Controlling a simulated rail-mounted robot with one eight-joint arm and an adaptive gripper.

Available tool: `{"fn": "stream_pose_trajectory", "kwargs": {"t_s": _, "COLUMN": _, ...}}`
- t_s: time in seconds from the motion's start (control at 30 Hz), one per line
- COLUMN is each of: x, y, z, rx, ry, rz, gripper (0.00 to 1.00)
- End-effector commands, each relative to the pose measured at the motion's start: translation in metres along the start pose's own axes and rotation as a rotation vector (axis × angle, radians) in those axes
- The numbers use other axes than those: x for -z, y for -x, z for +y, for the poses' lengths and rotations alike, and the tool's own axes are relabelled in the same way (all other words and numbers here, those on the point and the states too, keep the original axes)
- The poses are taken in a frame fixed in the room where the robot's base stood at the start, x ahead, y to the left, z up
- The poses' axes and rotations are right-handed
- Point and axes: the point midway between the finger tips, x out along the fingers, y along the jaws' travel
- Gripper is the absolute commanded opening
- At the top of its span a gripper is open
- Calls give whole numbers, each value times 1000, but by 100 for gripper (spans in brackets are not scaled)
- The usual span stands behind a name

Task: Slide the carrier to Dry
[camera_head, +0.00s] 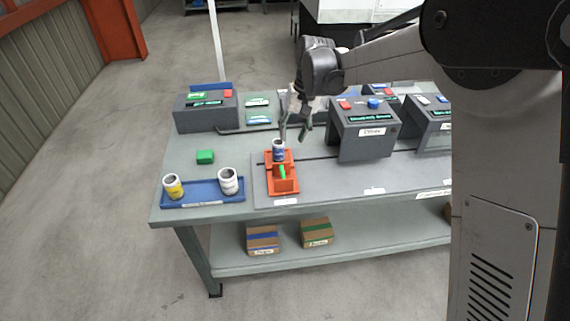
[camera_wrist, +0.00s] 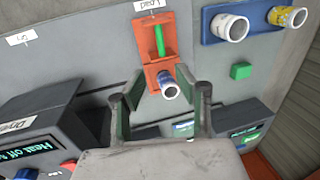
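The orange carrier (camera_head: 283,184) sits at the left end of the grey track plate on the bench, by the label reading Load in the wrist view. It has a green upright handle (camera_head: 282,172) and holds a blue-and-white cup (camera_head: 278,150) at its back. The carrier also shows in the wrist view (camera_wrist: 150,38). My gripper (camera_head: 292,134) is open, just behind and above the cup. A grey machine labelled Dryer (camera_head: 362,138) stands right of the carrier.
A blue tray (camera_head: 205,203) with two cups, one yellow-banded (camera_head: 173,186) and one white (camera_head: 228,181), lies to the left. A green block (camera_head: 205,157) is behind it. Another grey machine (camera_head: 431,128) stands farther right. The track between carrier and Dryer looks clear.

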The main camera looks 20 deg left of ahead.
Motion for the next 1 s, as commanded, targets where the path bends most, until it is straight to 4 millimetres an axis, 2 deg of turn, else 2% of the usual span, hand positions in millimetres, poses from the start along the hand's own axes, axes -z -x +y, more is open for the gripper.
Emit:
{"fn": "stream_pose_trajectory", "kwargs": {"t_s": 0.27, "x": 1, "y": -26, "z": -2, "rx": 1, "ry": 2, "rz": -4, "gripper": 32}}
{"fn": "stream_pose_trajectory", "kwargs": {"t_s": 0.6, "x": 1, "y": -89, "z": -2, "rx": 1, "ry": 3, "rz": -3, "gripper": 32}}
{"fn": "stream_pose_trajectory", "kwargs": {"t_s": 0.8, "x": 1, "y": -120, "z": -2, "rx": 1, "ry": 2, "rz": -3, "gripper": 32}}
{"fn": "stream_pose_trajectory", "kwargs": {"t_s": 1.0, "x": 1, "y": -137, "z": -2, "rx": 1, "ry": 2, "rz": -3, "gripper": 32}}
